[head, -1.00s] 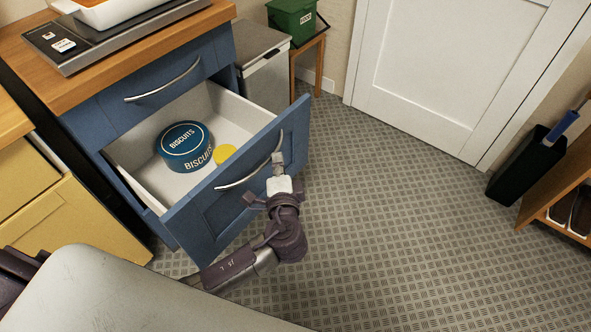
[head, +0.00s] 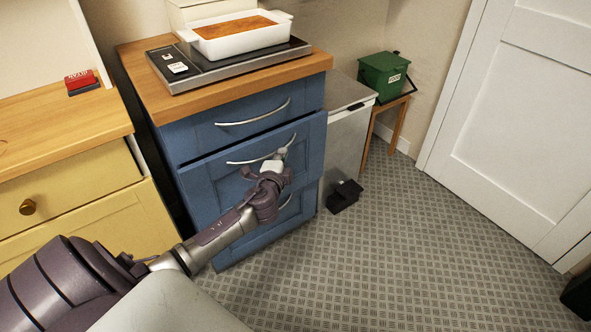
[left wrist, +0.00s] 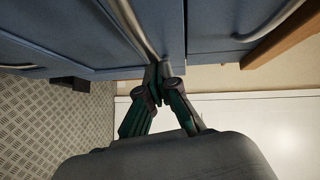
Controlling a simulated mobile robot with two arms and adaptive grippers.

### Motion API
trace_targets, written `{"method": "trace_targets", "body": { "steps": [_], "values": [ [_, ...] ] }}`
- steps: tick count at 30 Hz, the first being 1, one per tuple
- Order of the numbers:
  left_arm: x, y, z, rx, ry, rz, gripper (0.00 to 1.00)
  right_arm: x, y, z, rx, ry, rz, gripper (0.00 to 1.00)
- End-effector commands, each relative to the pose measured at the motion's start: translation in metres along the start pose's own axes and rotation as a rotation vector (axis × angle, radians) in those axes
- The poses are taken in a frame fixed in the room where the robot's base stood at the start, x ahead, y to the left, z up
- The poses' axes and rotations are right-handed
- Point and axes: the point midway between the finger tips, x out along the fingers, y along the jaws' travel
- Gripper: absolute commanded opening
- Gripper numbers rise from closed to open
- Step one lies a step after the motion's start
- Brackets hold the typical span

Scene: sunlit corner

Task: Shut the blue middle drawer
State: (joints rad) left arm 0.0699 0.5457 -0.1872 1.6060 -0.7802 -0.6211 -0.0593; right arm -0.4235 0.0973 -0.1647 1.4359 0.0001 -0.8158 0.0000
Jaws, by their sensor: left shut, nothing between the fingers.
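The blue middle drawer (head: 222,182) is the second front down in the blue cabinet, with a curved metal handle (head: 240,162). Its front looks nearly in line with the cabinet but stands slightly proud, with a dark gap along its top edge. Its inside is hidden. My left gripper (head: 282,153) is shut and empty, with its tips at the drawer front beside the right end of the handle. In the left wrist view the shut fingertips (left wrist: 158,72) are close to the handle (left wrist: 135,28); I cannot tell whether they touch it. My right gripper is not in view.
The top drawer (head: 225,122) is shut. The worktop (head: 140,70) holds a scale with a white baking dish (head: 238,38). A pale bin (head: 345,140) with a black pedal (head: 344,196) stands right of the cabinet.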

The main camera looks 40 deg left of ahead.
Motion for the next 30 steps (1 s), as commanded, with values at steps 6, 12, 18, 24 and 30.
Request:
{"method": "trace_targets", "body": {
  "steps": [6, 12, 18, 24, 30],
  "values": [
    [0.018, -0.005, 0.018, 0.001, -0.001, -0.001, 0.00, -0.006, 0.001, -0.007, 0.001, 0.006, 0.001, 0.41],
    [0.024, -0.007, 0.024, 0.000, -0.001, -0.001, 0.00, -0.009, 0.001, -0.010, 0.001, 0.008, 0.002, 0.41],
    [0.025, -0.010, 0.026, 0.001, -0.005, -0.004, 0.00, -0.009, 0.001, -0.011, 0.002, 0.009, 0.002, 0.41],
    [0.026, -0.011, 0.027, 0.002, -0.008, -0.007, 0.00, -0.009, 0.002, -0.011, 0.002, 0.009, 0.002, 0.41],
    [0.027, -0.013, 0.026, 0.003, -0.007, -0.007, 0.00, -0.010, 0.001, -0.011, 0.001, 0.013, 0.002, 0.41]
  ]
}}
